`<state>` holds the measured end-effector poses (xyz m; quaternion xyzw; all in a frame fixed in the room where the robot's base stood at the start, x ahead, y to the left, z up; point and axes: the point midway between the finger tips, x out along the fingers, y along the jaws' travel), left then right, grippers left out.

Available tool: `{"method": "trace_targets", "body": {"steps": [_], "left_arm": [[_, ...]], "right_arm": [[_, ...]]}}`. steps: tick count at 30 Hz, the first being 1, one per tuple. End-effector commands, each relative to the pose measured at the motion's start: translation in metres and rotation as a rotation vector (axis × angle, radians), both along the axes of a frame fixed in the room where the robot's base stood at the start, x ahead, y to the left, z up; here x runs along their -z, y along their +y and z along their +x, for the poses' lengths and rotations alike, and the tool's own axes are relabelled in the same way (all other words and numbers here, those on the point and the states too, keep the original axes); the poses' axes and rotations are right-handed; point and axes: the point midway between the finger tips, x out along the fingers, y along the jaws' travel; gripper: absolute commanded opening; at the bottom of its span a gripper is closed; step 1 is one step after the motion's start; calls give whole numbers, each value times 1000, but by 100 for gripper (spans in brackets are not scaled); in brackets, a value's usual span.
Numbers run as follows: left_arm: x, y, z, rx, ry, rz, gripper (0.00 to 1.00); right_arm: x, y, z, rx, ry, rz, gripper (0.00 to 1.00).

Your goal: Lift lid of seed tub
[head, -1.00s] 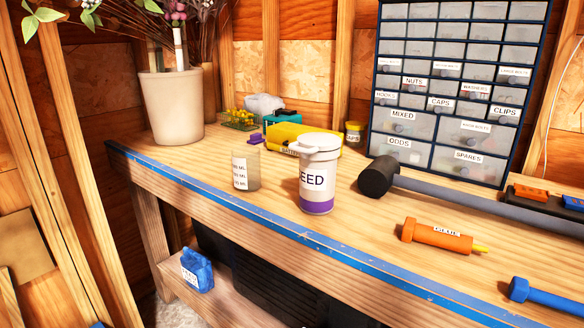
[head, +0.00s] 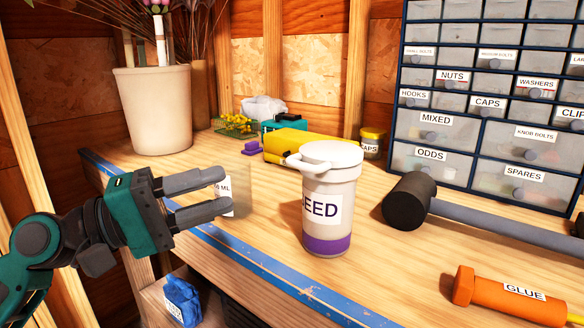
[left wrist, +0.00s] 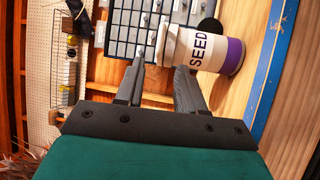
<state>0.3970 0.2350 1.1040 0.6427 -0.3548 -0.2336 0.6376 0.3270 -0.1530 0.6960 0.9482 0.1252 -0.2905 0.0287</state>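The seed tub (head: 326,198) stands upright on the bench, white with a purple band and a label reading "EED" in the head view. Its white lid (head: 331,156) is on top, with a tab sticking out to the left. The tub also shows in the left wrist view (left wrist: 208,52), lying sideways in that picture, beyond the fingers. My left gripper (head: 224,191) is to the left of the tub, its two fingers apart, pointing right with nothing gripped. It partly covers a clear measuring cup behind it. My right gripper is out of view.
A black-headed mallet (head: 404,201) and an orange glue tube (head: 508,297) lie right of the tub. A yellow battery item (head: 300,146) and a drawer cabinet (head: 490,100) stand behind. The blue front edge (head: 262,275) of the bench runs in front.

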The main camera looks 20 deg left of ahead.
Motion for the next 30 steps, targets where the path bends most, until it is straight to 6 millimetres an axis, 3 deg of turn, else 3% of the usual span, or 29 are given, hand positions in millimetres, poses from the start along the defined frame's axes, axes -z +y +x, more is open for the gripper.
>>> {"method": "trace_targets", "body": {"steps": [21,30], "left_arm": [[-18,-73,63,-3,-3,-1,38],[-17,-87,74,-3,-1,2,38]], "right_arm": [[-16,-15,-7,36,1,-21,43],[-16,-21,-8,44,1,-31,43]]}}
